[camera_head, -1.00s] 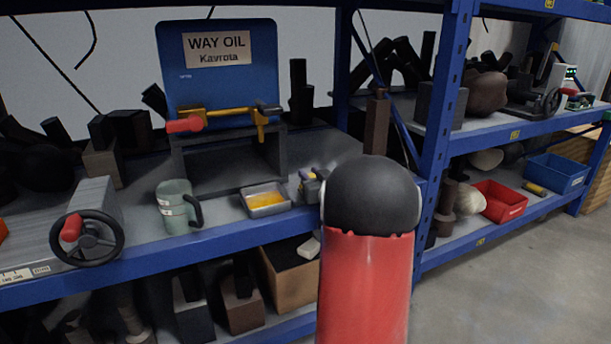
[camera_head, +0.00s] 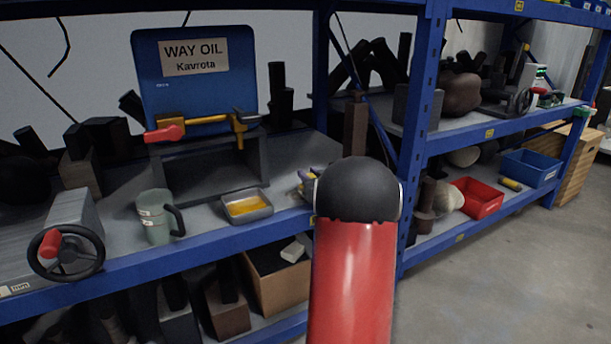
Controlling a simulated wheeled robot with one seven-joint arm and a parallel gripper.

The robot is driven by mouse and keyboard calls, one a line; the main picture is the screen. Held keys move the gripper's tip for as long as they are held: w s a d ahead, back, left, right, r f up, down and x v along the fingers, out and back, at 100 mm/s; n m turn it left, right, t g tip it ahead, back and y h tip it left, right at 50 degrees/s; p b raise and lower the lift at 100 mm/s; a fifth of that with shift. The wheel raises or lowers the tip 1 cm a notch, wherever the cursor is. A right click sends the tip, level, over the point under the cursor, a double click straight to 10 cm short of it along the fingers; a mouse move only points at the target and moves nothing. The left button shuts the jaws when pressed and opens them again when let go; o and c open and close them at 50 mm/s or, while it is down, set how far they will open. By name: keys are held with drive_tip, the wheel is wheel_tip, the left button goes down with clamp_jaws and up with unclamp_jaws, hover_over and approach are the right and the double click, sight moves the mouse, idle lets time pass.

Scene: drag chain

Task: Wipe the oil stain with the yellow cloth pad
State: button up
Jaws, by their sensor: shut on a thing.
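My own arm, a red link with a black rounded joint, stands in the middle of the view and covers much of what lies behind it. A small grey-purple part with yellow bits, seemingly my gripper (camera_head: 308,184), shows just left of the black joint, over the shelf's front edge. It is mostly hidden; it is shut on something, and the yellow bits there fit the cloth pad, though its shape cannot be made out. I cannot make out an oil stain. A grey metal tray (camera_head: 267,211) with yellow-orange content sits on the shelf to the left of my gripper.
A green-grey mug (camera_head: 154,222) and a machine part with a black handwheel (camera_head: 90,258) stand further left. A blue upright post (camera_head: 413,160) rises right of my arm. Open floor lies at right.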

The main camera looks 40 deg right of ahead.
drive_tip(key=shift+s+d+p, duration=0.2)
drive_tip(key=shift+d+p, duration=0.1)
drive_tip(key=shift+d, duration=0.5)
drive_tip(key=shift+s+d+p, duration=0.2)
drive_tip(key=shift+d+p, duration=0.05)
drive_tip(key=shift+d, duration=0.5)
drive_tip(key=shift+a, duration=0.15)
